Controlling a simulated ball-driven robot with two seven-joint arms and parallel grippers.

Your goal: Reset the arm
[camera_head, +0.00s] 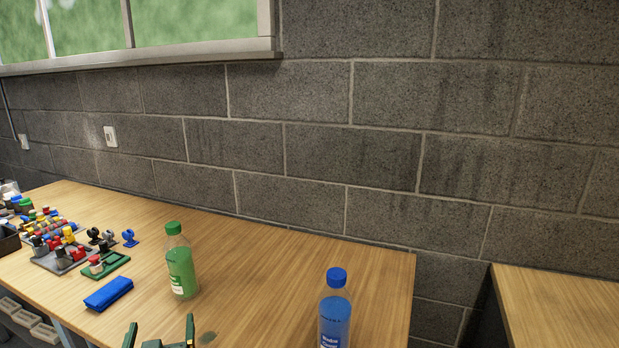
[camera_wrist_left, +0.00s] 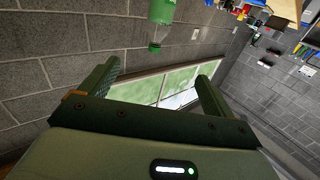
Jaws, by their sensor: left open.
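My left gripper (camera_head: 160,332) shows at the bottom edge of the head view, with its two dark green fingers apart and pointing up in the picture. Nothing shows between them there. In the left wrist view the gripper (camera_wrist_left: 157,80) is also spread and empty, with the wall and window behind the fingers. The rest of my left arm is cut off below the head view. My right gripper is in neither view.
A wooden table (camera_head: 240,270) holds a green bottle (camera_head: 181,265), a blue-capped bottle (camera_head: 335,312), a blue block (camera_head: 108,293) and a green board (camera_head: 105,264). Several small coloured parts crowd its left end. A second table (camera_head: 560,310) stands at the right, past a gap.

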